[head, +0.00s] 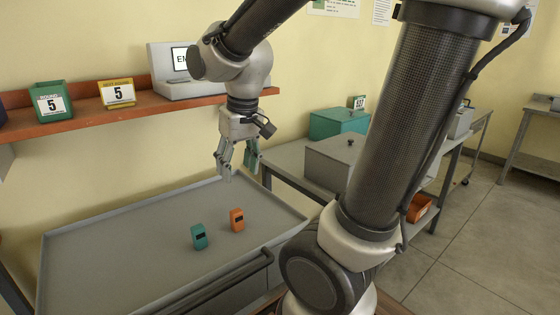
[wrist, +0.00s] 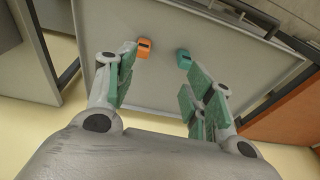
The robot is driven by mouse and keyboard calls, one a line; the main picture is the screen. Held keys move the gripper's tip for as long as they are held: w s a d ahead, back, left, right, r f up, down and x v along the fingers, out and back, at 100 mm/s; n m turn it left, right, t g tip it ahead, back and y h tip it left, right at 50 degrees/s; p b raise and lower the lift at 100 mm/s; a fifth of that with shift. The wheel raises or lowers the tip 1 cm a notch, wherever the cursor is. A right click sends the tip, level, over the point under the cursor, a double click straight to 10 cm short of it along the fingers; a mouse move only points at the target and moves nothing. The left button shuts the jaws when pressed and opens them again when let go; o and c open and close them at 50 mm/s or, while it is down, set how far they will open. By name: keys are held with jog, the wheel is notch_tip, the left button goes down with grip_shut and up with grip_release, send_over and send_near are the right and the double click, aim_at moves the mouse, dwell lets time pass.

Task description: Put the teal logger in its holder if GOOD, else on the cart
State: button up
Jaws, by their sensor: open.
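The teal logger (head: 199,237) stands on the grey cart (head: 110,262), with a dark display on its face too small to read. In the wrist view the teal logger (wrist: 184,58) lies ahead of my fingers, nearer the right finger. My gripper (head: 238,170) is open and empty, above the far right part of the cart and apart from both loggers. In the wrist view its fingers (wrist: 160,100) are spread. A teal holder-like box with a "5" card (head: 51,102) stands on the shelf; I cannot tell whether it is the logger's holder.
An orange logger (head: 237,220) stands right of the teal one. A teal box (head: 338,122) and grey box (head: 335,160) stand right. The cart's left side is clear.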

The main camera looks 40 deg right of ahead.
jog(key=s+d+r+t, duration=0.1)
jog(key=s+d+r, duration=0.1)
jog(key=s, duration=0.3)
jog(key=s+d+r+t, duration=0.1)
jog(key=s+d, duration=0.2)
jog(key=s, duration=0.2)
jog(key=shift+s+r, duration=0.25)
jog(key=shift+r, duration=0.1)
jog(key=shift+d, duration=0.1)
dwell(0.4)
